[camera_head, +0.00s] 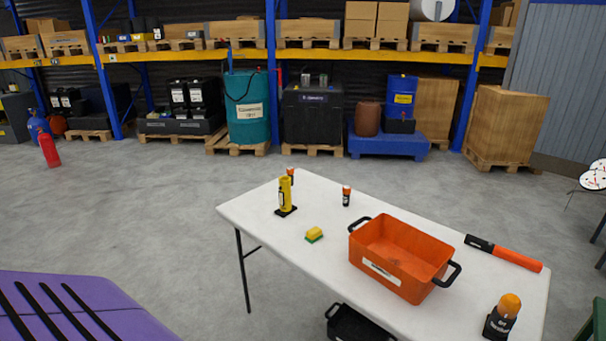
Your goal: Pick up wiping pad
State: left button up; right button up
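The wiping pad (314,234) looks like a small yellow and green sponge. It lies on the white table (325,263), left of the orange bin, with its yellow side up. Nothing touches it and it is in full view. Neither of my grippers shows in the head view.
On the table are a yellow device (285,194), a small orange and black bottle (346,196), an orange bin (402,258), an orange and black baton (503,253) and an orange-topped beacon (502,317). A purple surface (75,308) is at lower left. The grey floor between is clear.

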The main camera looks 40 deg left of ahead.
aim_at(313, 234)
jog(key=i+j+u, duration=0.25)
jog(key=j, duration=0.25)
jog(key=i+j+u, duration=0.25)
jog(key=i+j, duration=0.15)
jog(key=i+j+u, duration=0.2)
jog(key=i+j, duration=0.15)
jog(key=i, duration=0.15)
jog(key=i+j+u, duration=0.15)
jog(key=i, duration=0.4)
jog(key=j, duration=0.1)
